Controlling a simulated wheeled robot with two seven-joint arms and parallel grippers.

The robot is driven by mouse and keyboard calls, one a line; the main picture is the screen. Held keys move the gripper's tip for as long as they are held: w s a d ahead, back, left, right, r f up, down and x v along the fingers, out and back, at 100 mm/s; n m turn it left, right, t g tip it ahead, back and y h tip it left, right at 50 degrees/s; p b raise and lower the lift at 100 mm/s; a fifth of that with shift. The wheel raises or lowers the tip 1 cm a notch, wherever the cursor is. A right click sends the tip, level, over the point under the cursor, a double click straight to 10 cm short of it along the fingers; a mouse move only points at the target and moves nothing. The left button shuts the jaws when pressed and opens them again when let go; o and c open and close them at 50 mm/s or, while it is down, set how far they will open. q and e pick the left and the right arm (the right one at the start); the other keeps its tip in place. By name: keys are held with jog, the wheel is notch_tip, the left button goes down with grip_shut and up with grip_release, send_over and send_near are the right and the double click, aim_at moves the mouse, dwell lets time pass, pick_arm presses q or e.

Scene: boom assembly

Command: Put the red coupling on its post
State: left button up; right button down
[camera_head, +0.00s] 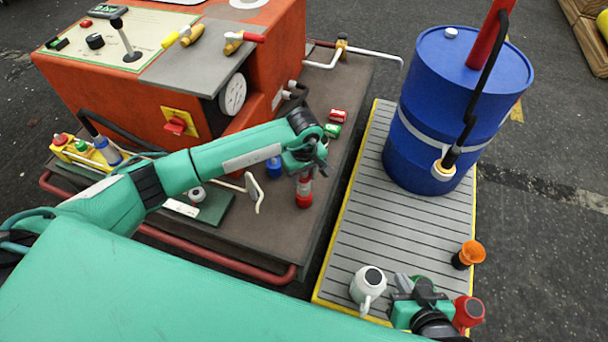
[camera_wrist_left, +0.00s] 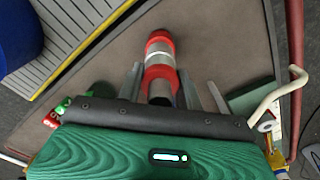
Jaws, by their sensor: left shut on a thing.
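My left gripper (camera_head: 304,168) is shut on the upper end of an upright red and silver cylindrical piece (camera_head: 304,191) over the brown deck. In the left wrist view this piece (camera_wrist_left: 160,58) shows red and silver bands between the fingers (camera_wrist_left: 162,90). I take it for the red coupling, at or over its post. I cannot tell where coupling and post meet, or whether it is seated. Another small red piece (camera_head: 338,115) lies on the deck beside a green one (camera_head: 333,130). My right gripper (camera_head: 422,290) is low at the right; its fingers are unclear.
A blue piece (camera_head: 273,167) stands left of the held piece. A pale hooked rod (camera_head: 253,192) is close by. The orange machine (camera_head: 130,85) rises behind. A blue drum (camera_head: 440,110) stands on the ribbed platform (camera_head: 365,215), with a grey jug (camera_head: 368,284) and a red one (camera_head: 468,311).

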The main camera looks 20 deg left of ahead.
pick_arm(q)
jog(key=shift+f+b, duration=0.55)
jog(key=shift+b, duration=0.1)
dwell(0.5)
jog(key=o, duration=1)
jog(key=shift+c, duration=0.2)
jog(key=shift+r+p, duration=3.05)
jog(key=shift+r, duration=2.45)
